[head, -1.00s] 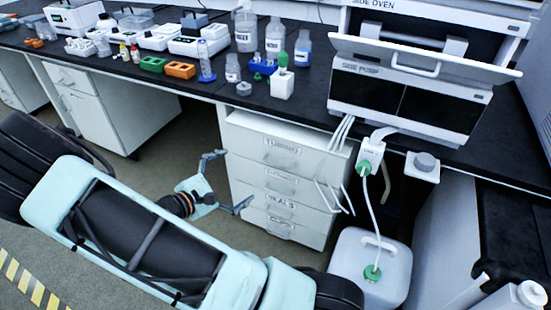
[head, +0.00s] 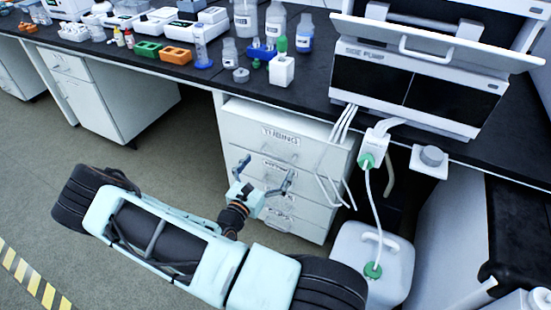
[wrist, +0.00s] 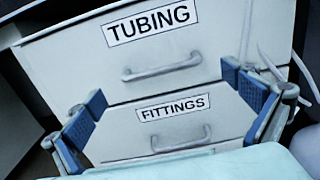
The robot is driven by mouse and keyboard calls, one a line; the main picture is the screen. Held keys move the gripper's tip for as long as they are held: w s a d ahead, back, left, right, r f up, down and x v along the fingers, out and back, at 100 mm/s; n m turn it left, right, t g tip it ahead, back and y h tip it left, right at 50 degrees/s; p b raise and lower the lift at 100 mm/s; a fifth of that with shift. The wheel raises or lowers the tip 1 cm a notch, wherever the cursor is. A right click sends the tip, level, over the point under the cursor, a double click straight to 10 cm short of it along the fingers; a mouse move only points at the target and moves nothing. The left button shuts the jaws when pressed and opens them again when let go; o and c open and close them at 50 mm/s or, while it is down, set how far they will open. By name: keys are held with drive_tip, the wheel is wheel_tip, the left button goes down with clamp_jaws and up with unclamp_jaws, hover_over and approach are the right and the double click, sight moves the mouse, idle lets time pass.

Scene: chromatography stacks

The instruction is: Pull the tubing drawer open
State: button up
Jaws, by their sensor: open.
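The tubing drawer (head: 257,133) is the top drawer of a white cabinet under the bench, with a black-on-white TUBING label. It looks shut. In the wrist view the tubing drawer (wrist: 215,38) fills the upper part, with its grey bar handle (wrist: 162,69) below the label. My gripper (head: 264,169) is open and empty in front of the cabinet, lower than the tubing handle. In the wrist view my gripper's blue-padded fingers (wrist: 170,105) stand wide apart, on either side of the fittings drawer (wrist: 178,126), with the tubing handle above and between them.
White tubes (head: 338,150) hang at the cabinet's right edge. A white jug (head: 352,272) with a green cap stands on the floor to the right. The dark bench top (head: 190,55) overhangs the drawers and holds bottles and racks. Open floor lies to the left.

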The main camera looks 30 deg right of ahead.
sight(274, 157)
drive_tip(key=shift+b+x, duration=0.35)
drive_tip(key=shift+x, duration=2)
drive_tip(key=shift+a, duration=0.1)
drive_tip(key=c, duration=1.5)
drive_tip(key=shift+a, duration=0.15)
drive_tip(key=shift+c, duration=0.4)
